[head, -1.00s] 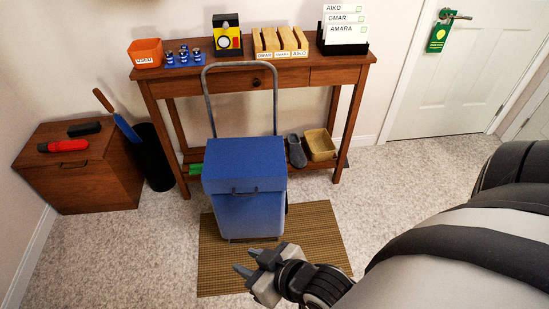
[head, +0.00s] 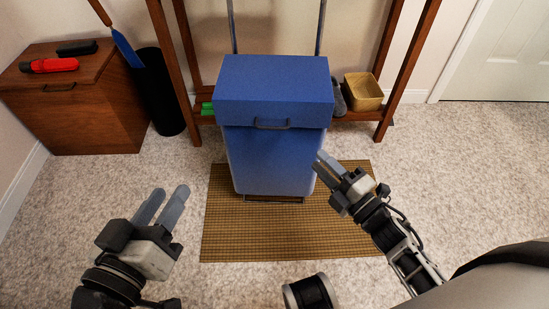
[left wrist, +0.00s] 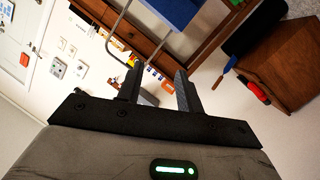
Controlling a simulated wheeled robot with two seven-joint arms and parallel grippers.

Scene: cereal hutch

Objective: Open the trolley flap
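The blue trolley (head: 268,160) stands upright on a woven mat in the middle of the head view. Its flap (head: 275,88) is down over the top, with a dark handle (head: 271,124) on its front edge. Part of the trolley (left wrist: 172,10) shows at the top of the left wrist view. My left gripper (head: 166,207) is open and empty, in front and left of the trolley; its parted fingers (left wrist: 158,86) show in the left wrist view. My right gripper (head: 320,166) is by the trolley's lower right front, apart from the handle. Its fingers look close together; whether they are fully shut is unclear.
The mat (head: 290,245) lies on pale carpet. A wooden table with a low shelf stands behind the trolley, holding a yellow basket (head: 363,92). A brown cabinet (head: 75,105) and a black bin (head: 160,95) stand left. Carpet is open on both sides in front.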

